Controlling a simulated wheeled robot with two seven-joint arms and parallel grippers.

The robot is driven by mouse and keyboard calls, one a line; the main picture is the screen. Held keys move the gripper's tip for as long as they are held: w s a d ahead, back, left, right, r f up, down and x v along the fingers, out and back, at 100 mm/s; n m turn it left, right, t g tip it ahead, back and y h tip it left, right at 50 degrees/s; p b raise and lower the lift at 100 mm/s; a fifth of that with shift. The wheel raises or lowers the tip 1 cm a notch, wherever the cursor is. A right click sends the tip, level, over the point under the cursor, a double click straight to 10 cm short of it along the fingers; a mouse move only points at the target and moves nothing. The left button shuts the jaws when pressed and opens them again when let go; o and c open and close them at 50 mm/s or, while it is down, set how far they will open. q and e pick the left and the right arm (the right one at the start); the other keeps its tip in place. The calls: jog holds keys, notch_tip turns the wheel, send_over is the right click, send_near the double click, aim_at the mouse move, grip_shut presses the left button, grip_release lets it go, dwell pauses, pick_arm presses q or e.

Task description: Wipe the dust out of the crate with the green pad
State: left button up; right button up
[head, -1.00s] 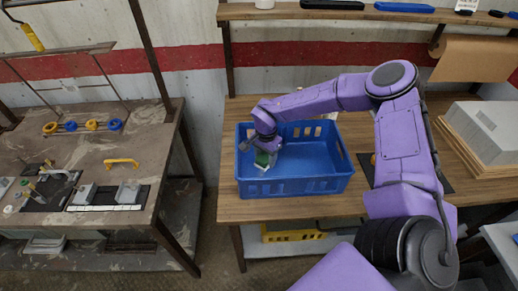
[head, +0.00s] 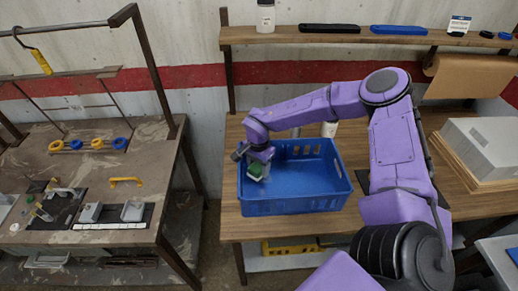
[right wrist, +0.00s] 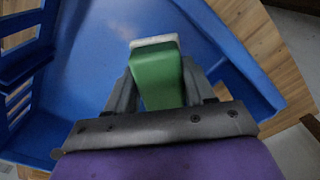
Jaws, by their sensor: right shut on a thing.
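The blue crate (head: 293,205) stands on the wooden table, with slotted walls and an open top. My right gripper (head: 257,168) is inside the crate, near its left wall. It is shut on the green pad (right wrist: 157,75), which has a pale lower edge. In the right wrist view the pad sits between the two fingers (right wrist: 155,92), over the blue crate floor. I cannot tell whether the pad touches the floor. The dust is too faint to make out. My left gripper is not in view.
A white bottle (head: 328,129) stands behind the crate. A grey box (head: 482,146) on boards is at the right. A shelf (head: 290,36) runs above the table. Another workbench (head: 145,150) with a yellow handle (head: 126,181) stands to the left, across a gap.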

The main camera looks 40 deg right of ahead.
jog(key=shift+w+r, duration=0.15)
jog(key=shift+r, duration=1.4)
